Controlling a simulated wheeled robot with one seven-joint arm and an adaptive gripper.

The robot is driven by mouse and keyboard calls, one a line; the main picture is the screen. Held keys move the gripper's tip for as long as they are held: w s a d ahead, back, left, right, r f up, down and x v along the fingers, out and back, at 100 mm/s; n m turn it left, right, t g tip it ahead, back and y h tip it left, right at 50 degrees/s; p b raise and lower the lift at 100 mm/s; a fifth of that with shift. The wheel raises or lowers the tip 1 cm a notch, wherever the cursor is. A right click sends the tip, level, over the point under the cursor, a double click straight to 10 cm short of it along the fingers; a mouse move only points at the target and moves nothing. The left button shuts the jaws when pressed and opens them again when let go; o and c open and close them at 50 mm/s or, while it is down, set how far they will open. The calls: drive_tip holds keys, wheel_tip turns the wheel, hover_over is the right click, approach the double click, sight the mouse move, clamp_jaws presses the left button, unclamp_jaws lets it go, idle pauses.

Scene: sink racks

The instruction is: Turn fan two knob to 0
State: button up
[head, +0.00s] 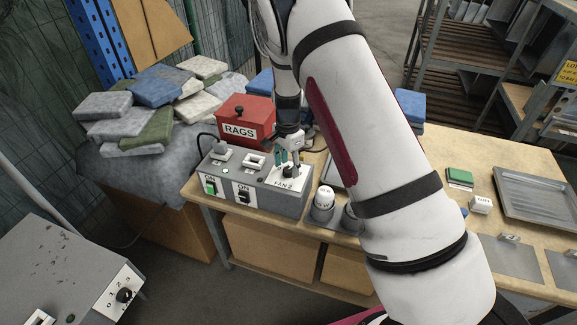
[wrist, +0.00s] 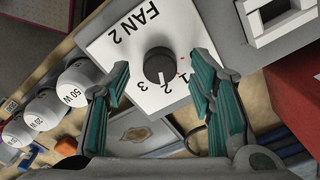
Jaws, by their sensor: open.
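The fan two knob (wrist: 160,65) is a round black dial on a white plate (wrist: 118,48) marked FAN 2, with the numerals 1, 2 and 3 visible around it. A pale pointer mark on the knob seems to face the numerals, but I cannot tell exactly which one. In the head view the plate (head: 283,182) sits on the right end of a grey control box. My gripper (wrist: 160,72) is open, its teal fingers on either side of the knob, apart from it. In the head view my gripper (head: 288,156) is just above the plate.
The grey control box (head: 270,202) also carries ON switches to the left. A red RAGS box (head: 247,113) stands behind it. Light bulbs in cups (head: 323,211) stand close to its right. Another 0–3 dial (head: 124,295) is on a separate box at lower left.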

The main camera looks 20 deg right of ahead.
drive_tip(key=shift+f, duration=0.5)
drive_tip(key=c, duration=1.2)
drive_tip(key=shift+o, duration=0.2)
